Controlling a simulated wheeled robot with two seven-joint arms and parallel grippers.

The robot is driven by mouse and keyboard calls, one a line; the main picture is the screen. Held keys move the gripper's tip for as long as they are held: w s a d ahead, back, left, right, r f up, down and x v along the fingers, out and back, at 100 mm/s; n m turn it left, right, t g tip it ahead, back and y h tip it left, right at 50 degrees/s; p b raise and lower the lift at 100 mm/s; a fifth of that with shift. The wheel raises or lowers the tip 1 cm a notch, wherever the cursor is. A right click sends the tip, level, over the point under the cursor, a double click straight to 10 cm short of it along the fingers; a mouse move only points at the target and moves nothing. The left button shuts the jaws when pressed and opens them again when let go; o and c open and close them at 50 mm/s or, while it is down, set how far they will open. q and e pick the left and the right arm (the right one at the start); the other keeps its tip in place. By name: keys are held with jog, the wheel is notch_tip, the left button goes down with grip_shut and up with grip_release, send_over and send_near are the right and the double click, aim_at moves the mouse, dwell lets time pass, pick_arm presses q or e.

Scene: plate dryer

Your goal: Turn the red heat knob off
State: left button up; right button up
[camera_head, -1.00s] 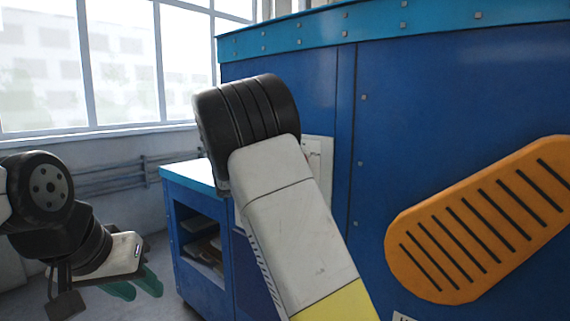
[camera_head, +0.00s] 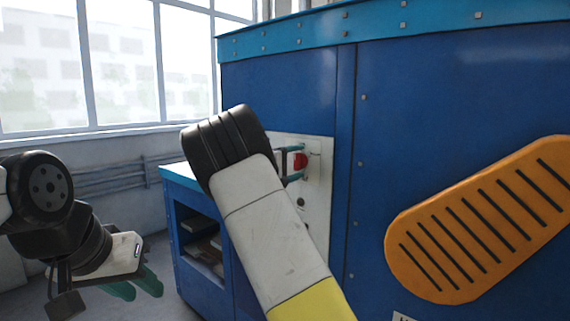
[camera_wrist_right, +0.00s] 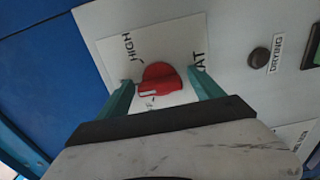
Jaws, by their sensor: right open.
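The red heat knob (camera_head: 300,161) is on a white control panel (camera_head: 318,200) on the blue machine. It also shows in the right wrist view (camera_wrist_right: 158,82), with a white pointer mark at its lower left. The word HIGH is above left of it, and a partly covered label is to its right. My right gripper (camera_head: 300,164) is open at the panel. In the right wrist view its two teal fingers (camera_wrist_right: 161,77) stand on either side of the knob, with a visible gap on each side. My left gripper (camera_head: 146,292) hangs low at the left, fingers apart and empty.
A dark round button (camera_wrist_right: 259,59) labelled DRYING is right of the knob. A slotted orange part (camera_head: 470,225) sticks out from the machine at right. A low blue cabinet with an open shelf (camera_head: 200,245) stands left of the panel. Windows are behind.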

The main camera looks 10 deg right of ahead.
jog(key=c, duration=1.4)
jog(key=shift+n, duration=0.3)
jog(key=n, duration=1.1)
jog(key=shift+n, duration=0.3)
